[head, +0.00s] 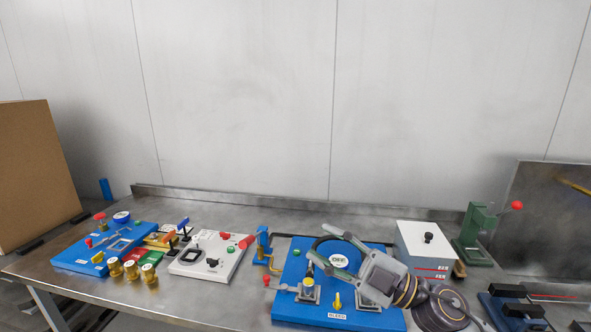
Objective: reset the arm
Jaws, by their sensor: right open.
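My right gripper (329,246) comes in from the lower right over a blue pump station board (285,302). Its two fingers are spread apart with nothing between them. The fingers point up and left, near a round OFF label (338,261) on the board. My right wrist and forearm hide the board's right part. A yellow knob (338,300) and a BLEED label (337,316) show in front of the gripper. My left gripper is not in view.
A white panel (190,262) and another blue board (75,257) stand on the left, with several brass weights (131,270) in front. A white box (425,246) and a green press (470,232) stand at right. The metal table (215,213) is clear at the back.

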